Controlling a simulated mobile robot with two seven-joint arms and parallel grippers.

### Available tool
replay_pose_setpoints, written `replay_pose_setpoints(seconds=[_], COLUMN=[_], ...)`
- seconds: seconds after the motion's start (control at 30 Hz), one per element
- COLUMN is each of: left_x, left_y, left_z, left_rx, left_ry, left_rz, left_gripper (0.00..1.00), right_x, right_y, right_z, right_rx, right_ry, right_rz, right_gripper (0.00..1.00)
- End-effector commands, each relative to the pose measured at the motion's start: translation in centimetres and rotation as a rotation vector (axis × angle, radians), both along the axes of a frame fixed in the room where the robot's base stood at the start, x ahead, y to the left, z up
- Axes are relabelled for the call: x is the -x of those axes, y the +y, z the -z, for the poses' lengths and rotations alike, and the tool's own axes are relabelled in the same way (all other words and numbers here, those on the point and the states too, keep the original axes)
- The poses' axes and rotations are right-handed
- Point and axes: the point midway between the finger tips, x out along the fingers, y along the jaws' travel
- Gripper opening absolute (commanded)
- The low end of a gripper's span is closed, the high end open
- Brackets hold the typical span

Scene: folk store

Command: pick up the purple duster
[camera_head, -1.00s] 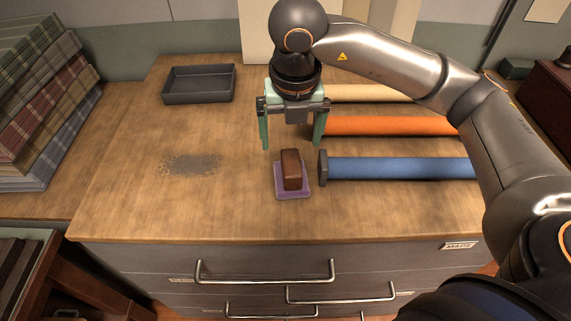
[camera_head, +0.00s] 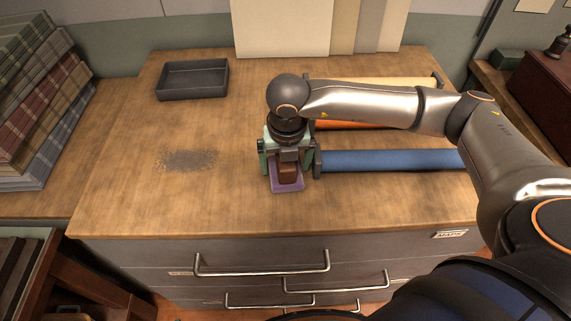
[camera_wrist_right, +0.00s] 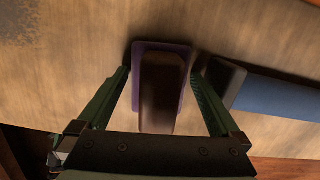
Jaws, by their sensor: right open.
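The purple duster has a brown block handle (camera_head: 288,173) on a flat purple pad (camera_head: 286,188). It lies on the wooden counter near its front edge. My right gripper (camera_head: 287,170) is low over the duster, pointing down, with its fingers open. In the right wrist view the brown handle (camera_wrist_right: 160,90) lies between the two green fingers, and the purple pad (camera_wrist_right: 187,50) shows around its far end. The fingers stand apart from the handle, one on each side. The left gripper does not show.
A blue roll (camera_head: 390,160) with a dark end cap lies close to the right of the duster. Orange (camera_head: 345,125) and cream (camera_head: 415,84) rolls lie behind it. A dark empty tray (camera_head: 192,80) stands at the back left. A grey dust patch (camera_head: 188,160) marks the otherwise clear left side.

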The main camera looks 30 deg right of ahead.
Motion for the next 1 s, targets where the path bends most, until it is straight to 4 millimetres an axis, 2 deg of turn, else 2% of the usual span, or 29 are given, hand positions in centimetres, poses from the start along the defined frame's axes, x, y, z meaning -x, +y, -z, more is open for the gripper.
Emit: replay_pose_setpoints(seconds=[0.17, 0.8, 1.0], left_x=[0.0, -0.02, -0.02], left_y=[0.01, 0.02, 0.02], left_z=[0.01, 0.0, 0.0], left_rx=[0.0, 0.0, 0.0], left_ry=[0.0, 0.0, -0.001], left_rz=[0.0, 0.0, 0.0], left_gripper=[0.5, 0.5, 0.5], right_x=[0.01, 0.0, -0.02], right_y=[0.03, 0.05, 0.06], right_z=[0.02, -0.05, -0.08], right_rx=[-0.001, -0.001, -0.002], right_ry=[0.0, 0.0, -0.001], right_rz=[-0.001, -0.001, -0.001], right_gripper=[0.99, 0.27, 0.27])
